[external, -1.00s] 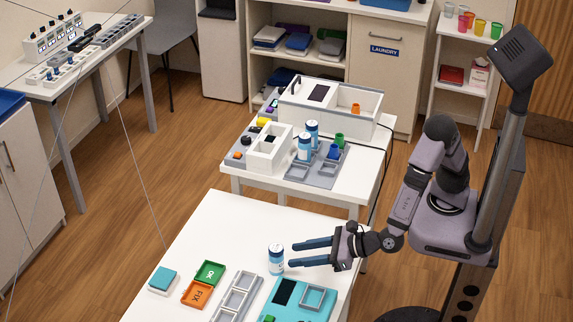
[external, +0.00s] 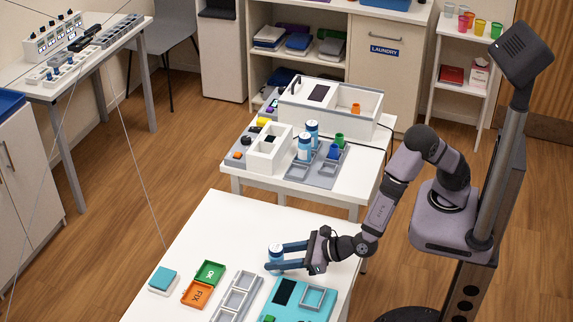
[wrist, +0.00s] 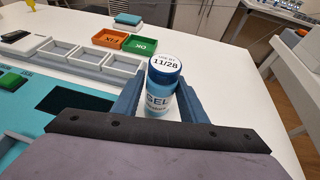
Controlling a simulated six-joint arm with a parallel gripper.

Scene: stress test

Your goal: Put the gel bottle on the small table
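The gel bottle (wrist: 160,98) stands upright on the front white table. It has a blue body, a "GEL" label and a lid reading "11/28". It also shows in the external view (external: 275,255), partly hidden by my fingers. My gripper (external: 279,258) is open, with one blue finger on each side of the bottle. In the wrist view, the bottle stands between the fingertips, with a gap visible at its left; contact on the right is unclear. A smaller white table (external: 352,187) stands behind the front one; I cannot tell if it is the task's small table.
Near the bottle lie a teal board (external: 268,298), a grey compartment tray (external: 237,297), and green (external: 210,272) and orange (external: 197,294) trays. The middle table holds a white box (external: 345,117) and two similar blue bottles.

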